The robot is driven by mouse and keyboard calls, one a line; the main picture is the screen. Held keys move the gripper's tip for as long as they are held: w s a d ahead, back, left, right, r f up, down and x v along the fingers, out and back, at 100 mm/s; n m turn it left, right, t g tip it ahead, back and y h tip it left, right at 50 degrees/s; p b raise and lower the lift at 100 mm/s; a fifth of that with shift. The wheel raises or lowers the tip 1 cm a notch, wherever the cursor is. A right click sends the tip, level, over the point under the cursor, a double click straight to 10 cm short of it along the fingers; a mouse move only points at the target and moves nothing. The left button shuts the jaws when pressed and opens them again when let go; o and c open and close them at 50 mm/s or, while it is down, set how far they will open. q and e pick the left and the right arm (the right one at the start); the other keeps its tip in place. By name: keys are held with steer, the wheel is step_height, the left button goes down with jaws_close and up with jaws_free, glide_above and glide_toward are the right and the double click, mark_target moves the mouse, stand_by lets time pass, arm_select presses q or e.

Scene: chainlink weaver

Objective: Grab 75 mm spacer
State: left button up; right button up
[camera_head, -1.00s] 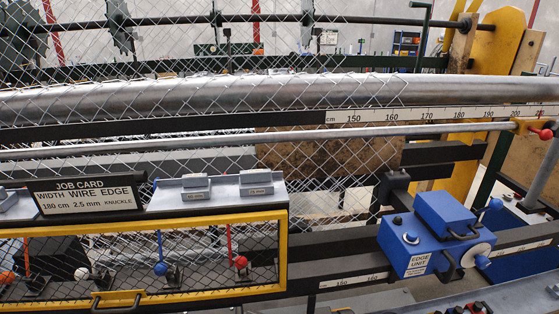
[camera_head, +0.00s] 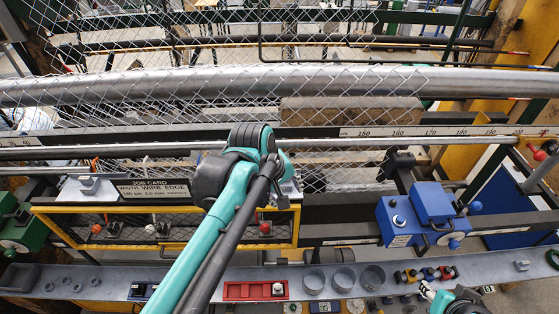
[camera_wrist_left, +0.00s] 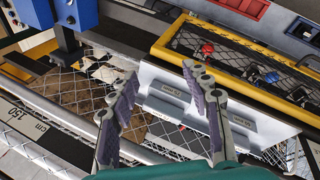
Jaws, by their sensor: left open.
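Small grey labelled blocks sit on the light grey ledge in the left wrist view; one (camera_wrist_left: 173,92) is just beyond and between my fingers, another (camera_wrist_left: 243,124) is to the right, beside a finger. Their labels are too small to read, so I cannot tell which is the 75 mm spacer. My left gripper (camera_wrist_left: 160,72) is open and empty above the ledge. In the head view its arm covers the ledge right of the job card (camera_head: 153,190); a grey block (camera_head: 90,186) shows left of the card. Part of my right gripper (camera_head: 430,292) shows at the lower right, fingers unclear.
A yellow-framed mesh cage (camera_head: 170,243) stands in front of the ledge. Metal rollers (camera_head: 240,84) and chain-link mesh lie behind it. A blue edge unit (camera_head: 405,220) is to the right. A front shelf (camera_head: 215,291) holds rings, a red tray (camera_head: 253,291) and small parts.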

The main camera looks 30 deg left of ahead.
arm_select(q)
steer(key=w+a+r+n, duration=0.1)
steer(key=a+n, duration=0.1)
steer(key=n, duration=0.1)
steer(key=w+a+r+n+g+h, duration=0.1)
steer(key=w+a+n, duration=0.1)
steer(key=a+n, duration=0.1)
steer(key=w+a+r+n+h, duration=0.1)
steer(key=w+a+n, duration=0.1)
steer(key=n, duration=0.3)
steer(key=shift+a+r+g, duration=0.3)
steer(key=shift+r+g, duration=0.05)
steer(key=shift+g, duration=0.05)
steer(key=shift+w+a+r+n+h, duration=0.1)
steer(key=shift+a+n+h, duration=0.25)
steer(key=shift+n, duration=0.15)
steer(key=p+x, duration=0.1)
steer(key=x, duration=0.6)
steer(key=shift+d+f, duration=0.15)
steer(key=shift+f, duration=0.2)
steer(key=c, duration=1.1)
